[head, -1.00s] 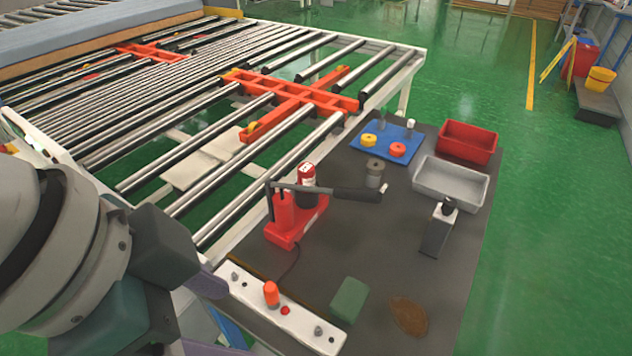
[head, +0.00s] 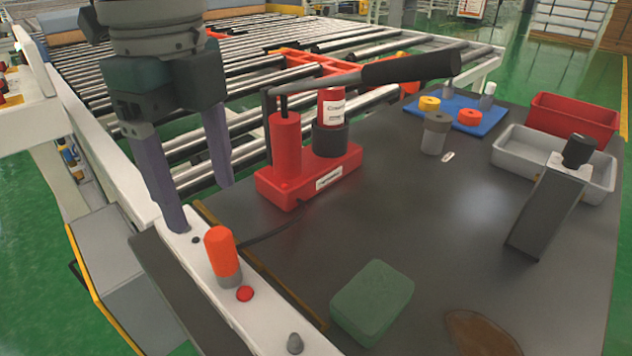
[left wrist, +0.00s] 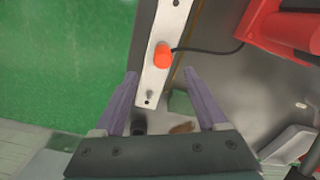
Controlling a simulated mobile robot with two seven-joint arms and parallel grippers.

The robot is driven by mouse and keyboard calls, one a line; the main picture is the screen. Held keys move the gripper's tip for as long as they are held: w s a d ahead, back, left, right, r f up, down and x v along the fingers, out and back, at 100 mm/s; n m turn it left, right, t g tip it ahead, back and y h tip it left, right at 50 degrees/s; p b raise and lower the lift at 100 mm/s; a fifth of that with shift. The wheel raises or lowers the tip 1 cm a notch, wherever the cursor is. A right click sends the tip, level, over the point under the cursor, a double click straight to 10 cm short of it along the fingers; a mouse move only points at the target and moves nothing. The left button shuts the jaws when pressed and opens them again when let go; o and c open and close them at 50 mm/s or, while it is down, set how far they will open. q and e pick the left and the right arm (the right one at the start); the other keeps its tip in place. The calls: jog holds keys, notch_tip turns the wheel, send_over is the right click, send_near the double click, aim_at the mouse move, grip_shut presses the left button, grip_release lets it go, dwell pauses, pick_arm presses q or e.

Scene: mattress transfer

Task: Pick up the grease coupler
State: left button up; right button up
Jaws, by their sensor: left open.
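An orange cylinder (head: 219,250) with a grey collar stands upright on a white rail (head: 262,322) at the table's left edge. A black hose leads towards it from the red hand pump (head: 287,150), so I take it for the grease coupler. My left gripper (head: 202,206) is open and empty, its fingers pointing down, just behind and left of the orange cylinder. In the left wrist view the orange cylinder (left wrist: 162,57) shows between and just beyond the fingertips (left wrist: 160,74), apart from both. My right gripper is not in view.
The pump's long dark handle (head: 410,67) reaches right over the grey table. A green block (head: 372,300) lies at the front. A red bin (head: 575,117), a grey tray (head: 520,150) and a blue tray (head: 440,112) stand farther back. A roller conveyor lies beyond.

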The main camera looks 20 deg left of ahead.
aim_at(216, 233)
pick_arm(q)
notch_tip(216, 233, down, 4)
jog(key=shift+s+r, duration=0.1)
jog(key=f, duration=0.1)
jog(key=f+b, duration=0.1)
jog(key=f, duration=0.3)
jog(key=shift+w+f+b, duration=0.25)
jog(key=shift+w+b, duration=0.05)
grip_shut()
dwell(0.4)
